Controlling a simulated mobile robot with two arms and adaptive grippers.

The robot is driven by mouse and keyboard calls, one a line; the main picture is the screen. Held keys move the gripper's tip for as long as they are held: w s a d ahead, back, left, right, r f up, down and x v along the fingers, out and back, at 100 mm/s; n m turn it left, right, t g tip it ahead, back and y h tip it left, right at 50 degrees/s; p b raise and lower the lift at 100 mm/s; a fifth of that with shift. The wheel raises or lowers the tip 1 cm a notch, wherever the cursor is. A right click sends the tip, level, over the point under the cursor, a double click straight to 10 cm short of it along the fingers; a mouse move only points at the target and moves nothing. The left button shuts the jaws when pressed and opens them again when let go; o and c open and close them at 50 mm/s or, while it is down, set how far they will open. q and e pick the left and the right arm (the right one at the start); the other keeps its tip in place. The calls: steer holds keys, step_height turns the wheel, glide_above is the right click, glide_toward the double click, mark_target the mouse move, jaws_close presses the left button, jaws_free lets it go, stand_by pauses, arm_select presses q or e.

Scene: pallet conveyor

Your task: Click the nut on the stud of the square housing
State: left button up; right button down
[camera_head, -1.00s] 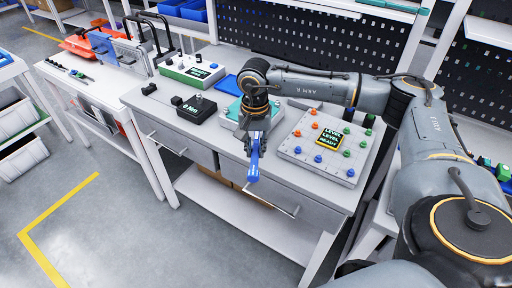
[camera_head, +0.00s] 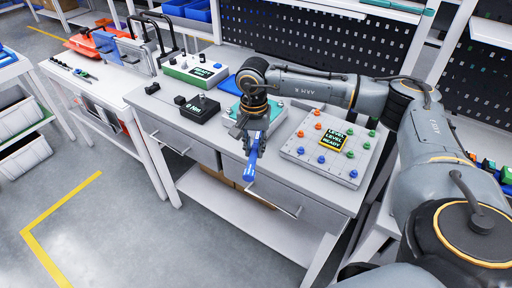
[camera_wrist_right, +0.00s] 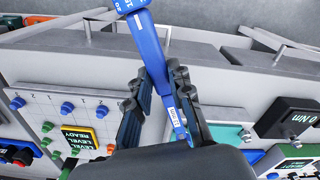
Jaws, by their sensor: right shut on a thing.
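My right gripper (camera_head: 252,138) is shut on a blue wrench-like tool (camera_head: 252,165), above the front edge of the workbench. The right wrist view shows the tool (camera_wrist_right: 150,45) slanting between the fingers (camera_wrist_right: 158,80), its marked blue end beyond them. A square light-grey plate (camera_head: 310,146) with blue, green and orange studs and a "LEVEL LEVEL READY" display lies right of the gripper. A teal-topped housing (camera_head: 275,111) is behind the gripper, partly hidden by it. I cannot tell which of these carries the nut; no nut can be made out. My left gripper is not in view.
A black box (camera_head: 197,109) reading "0 Nm" stands left of the gripper. A perforated dark panel (camera_head: 310,45) closes the back. Open floor (camera_head: 130,235) lies in front left.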

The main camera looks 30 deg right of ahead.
steer(key=shift+w+a+r+m, duration=0.1)
steer(key=shift+w+a+m, duration=0.2)
steer(key=shift+w, duration=0.05)
stand_by(0.5)
steer(key=shift+s+d, duration=0.2)
stand_by(0.4)
steer(key=shift+r, duration=0.1)
steer(key=shift+r+p, duration=1.2)
steer(key=shift+r, duration=1.2)
